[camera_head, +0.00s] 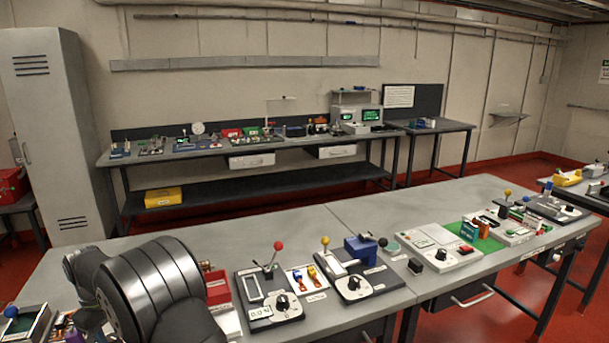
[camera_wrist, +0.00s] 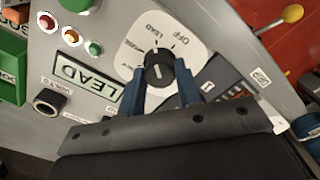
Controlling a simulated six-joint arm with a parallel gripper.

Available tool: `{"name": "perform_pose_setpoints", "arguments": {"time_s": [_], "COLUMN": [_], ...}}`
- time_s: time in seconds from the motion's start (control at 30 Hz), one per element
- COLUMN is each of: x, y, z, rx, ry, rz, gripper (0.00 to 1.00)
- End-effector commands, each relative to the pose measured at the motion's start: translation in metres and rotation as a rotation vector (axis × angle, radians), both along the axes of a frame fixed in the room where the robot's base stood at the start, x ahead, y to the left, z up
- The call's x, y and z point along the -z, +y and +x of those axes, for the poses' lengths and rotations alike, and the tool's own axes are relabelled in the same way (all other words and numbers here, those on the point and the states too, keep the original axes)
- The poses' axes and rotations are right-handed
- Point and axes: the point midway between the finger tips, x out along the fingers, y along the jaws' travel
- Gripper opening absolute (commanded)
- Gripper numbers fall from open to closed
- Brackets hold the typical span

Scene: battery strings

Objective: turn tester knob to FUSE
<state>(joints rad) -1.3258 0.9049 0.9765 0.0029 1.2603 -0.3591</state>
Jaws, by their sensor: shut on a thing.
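In the wrist view, the tester's black knob (camera_wrist: 158,72) sits on a white dial plate (camera_wrist: 190,32). OFF and LEAD are readable on the plate; the other labels are too blurred to read surely. The tester's display (camera_wrist: 88,82) reads LEAD. My gripper (camera_wrist: 160,84) has its two blue fingers on either side of the knob, shut on it. In the head view, my arm bulks at the lower left and hides the gripper, the knob and most of the tester.
A yellow-knobbed lever (camera_wrist: 292,13) is at the upper right. In the head view, a meter box with a red-knobbed lever (camera_head: 278,246) stands right of my arm.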

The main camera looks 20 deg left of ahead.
Motion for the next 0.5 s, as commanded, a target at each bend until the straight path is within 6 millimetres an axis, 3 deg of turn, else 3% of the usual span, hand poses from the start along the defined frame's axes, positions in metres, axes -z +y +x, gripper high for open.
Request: {"name": "perform_pose_setpoints", "arguments": {"time_s": [0.13,0.5], "x": [-0.0007,-0.0008], "y": [0.0004,0.0005], "z": [-0.0006,-0.0007], "rx": [-0.092,-0.135], "ry": [0.001,0.001], "rz": [0.001,0.002], "gripper": [0.13,0.13]}}
